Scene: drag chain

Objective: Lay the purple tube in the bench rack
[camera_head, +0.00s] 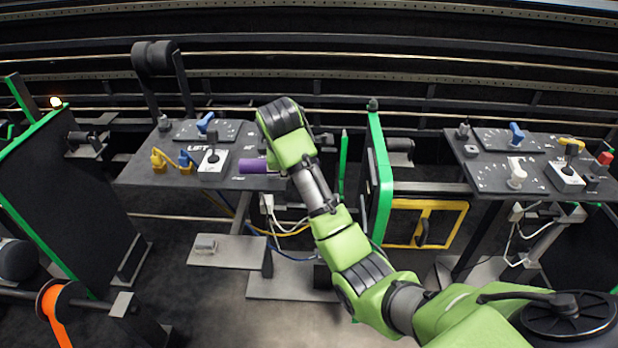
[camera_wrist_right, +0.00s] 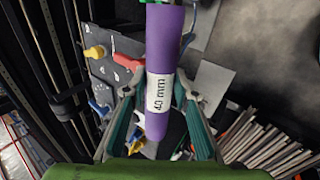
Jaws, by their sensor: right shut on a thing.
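The purple tube (camera_head: 253,166) is held level above the left console's front right part, its left end sticking out from my right gripper (camera_head: 277,168). In the wrist view the purple tube (camera_wrist_right: 162,55) carries a white "40 mm" label, and the green fingers of my right gripper (camera_wrist_right: 158,103) are shut on it, one on each side. My arm hides part of the right gripper in the head view. I cannot pick out the bench rack for certain in either view. My left gripper is in neither view.
The left console (camera_head: 135,172) bears yellow brackets (camera_head: 158,160), a blue lever (camera_head: 205,122) and a white switch box (camera_head: 213,165). A green-edged panel (camera_head: 379,185) stands right of my arm. Another console (camera_head: 480,200) is at right. Several thin rods (camera_wrist_right: 262,150) lie lower right in the wrist view.

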